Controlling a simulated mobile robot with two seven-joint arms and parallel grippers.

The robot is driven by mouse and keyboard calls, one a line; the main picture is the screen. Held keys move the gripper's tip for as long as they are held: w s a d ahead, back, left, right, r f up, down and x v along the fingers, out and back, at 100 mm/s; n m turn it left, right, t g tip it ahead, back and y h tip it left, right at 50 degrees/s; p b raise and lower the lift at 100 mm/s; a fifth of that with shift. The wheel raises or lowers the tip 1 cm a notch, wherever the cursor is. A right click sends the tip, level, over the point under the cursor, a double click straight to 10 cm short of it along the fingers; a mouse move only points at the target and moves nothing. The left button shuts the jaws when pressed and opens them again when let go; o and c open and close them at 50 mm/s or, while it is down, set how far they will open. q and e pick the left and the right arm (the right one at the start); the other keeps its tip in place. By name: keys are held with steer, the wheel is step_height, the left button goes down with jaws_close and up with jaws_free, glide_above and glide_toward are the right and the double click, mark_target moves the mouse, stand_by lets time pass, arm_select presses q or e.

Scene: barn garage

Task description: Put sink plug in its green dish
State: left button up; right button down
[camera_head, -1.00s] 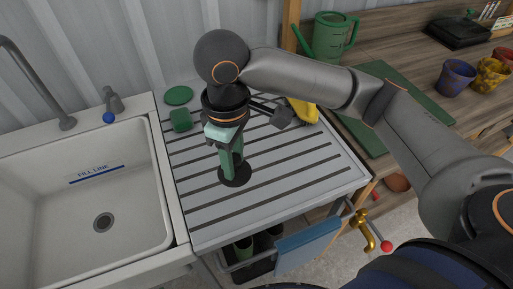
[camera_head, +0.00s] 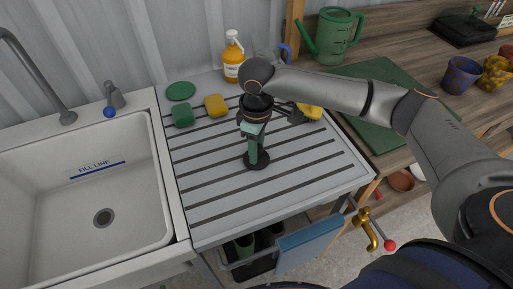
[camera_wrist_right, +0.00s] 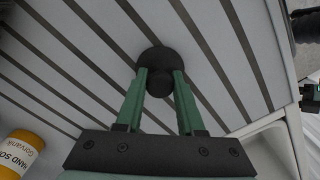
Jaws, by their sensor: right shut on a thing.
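The sink plug (camera_head: 264,161) is a flat black disc with a knob, low over or on the ribbed draining board; I cannot tell whether it touches. My right gripper (camera_head: 253,157) points down with its green fingers shut on the plug's knob. In the right wrist view the plug (camera_wrist_right: 157,56) shows beyond the fingertips, with its round knob between them. The green dish (camera_head: 180,91) is a flat round one at the back left of the board, left of and behind my gripper. It looks empty.
An orange soap bottle (camera_head: 233,62) stands at the back. A dark brush (camera_head: 291,114) and a yellow item (camera_head: 311,111) lie to the right. The white sink (camera_head: 100,185) is on the left.

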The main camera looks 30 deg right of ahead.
steer(key=shift+f, duration=0.1)
steer(key=c, duration=0.5)
jaws_free()
